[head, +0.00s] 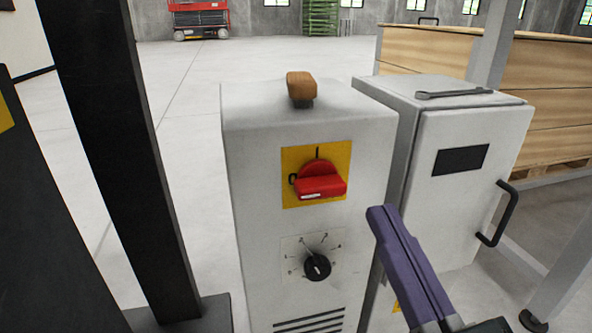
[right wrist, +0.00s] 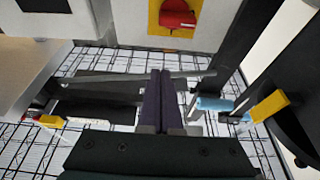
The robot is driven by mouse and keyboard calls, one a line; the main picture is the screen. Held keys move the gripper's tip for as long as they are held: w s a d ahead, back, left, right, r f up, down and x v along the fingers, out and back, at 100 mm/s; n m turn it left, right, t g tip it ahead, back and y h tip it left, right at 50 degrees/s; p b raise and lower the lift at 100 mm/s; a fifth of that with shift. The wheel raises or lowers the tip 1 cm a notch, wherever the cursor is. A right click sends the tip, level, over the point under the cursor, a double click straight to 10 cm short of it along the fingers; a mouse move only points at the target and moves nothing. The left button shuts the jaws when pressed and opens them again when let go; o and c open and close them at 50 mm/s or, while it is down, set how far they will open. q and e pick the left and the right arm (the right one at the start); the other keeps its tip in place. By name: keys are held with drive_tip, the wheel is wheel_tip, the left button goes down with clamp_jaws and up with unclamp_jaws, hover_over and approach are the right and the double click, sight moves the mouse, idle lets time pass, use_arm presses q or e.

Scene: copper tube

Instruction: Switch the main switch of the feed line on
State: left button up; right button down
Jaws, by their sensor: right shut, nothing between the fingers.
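The main switch (head: 319,184) is a red rotary knob on a yellow plate (head: 335,157), on the front of a white cabinet (head: 262,240). Its grip bar lies about level, in line with the 0 mark on the left. The I mark is at the top. My right gripper (head: 382,212), with purple fingers, is shut and empty, to the right of and a little below the switch, apart from it. In the right wrist view, the shut fingers (right wrist: 160,74) point up toward the cabinet, with the red switch (right wrist: 177,14) at the top edge. My left gripper is not in view.
Below the switch is a black dial (head: 317,267). A wooden-topped knob (head: 301,85) stands on the cabinet. A second white box (head: 460,170) with a black handle is close at right, before a wooden crate (head: 430,52). A black post (head: 120,140) stands at left.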

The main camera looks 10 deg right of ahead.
sight(318, 185)
drive_tip(key=shift+w, duration=0.15)
drive_tip(key=w+b, duration=0.2)
drive_tip(key=w, duration=0.2)
drive_tip(key=w+b, duration=0.3)
drive_tip(key=w, duration=0.2)
drive_tip(key=shift+w+a+f+b, duration=0.1)
drive_tip(key=shift+w+a+b, duration=0.1)
drive_tip(key=shift+b, duration=0.1)
drive_tip(key=shift+s+f, duration=0.15)
drive_tip(key=shift+f, duration=0.15)
drive_tip(key=shift+d, duration=0.15)
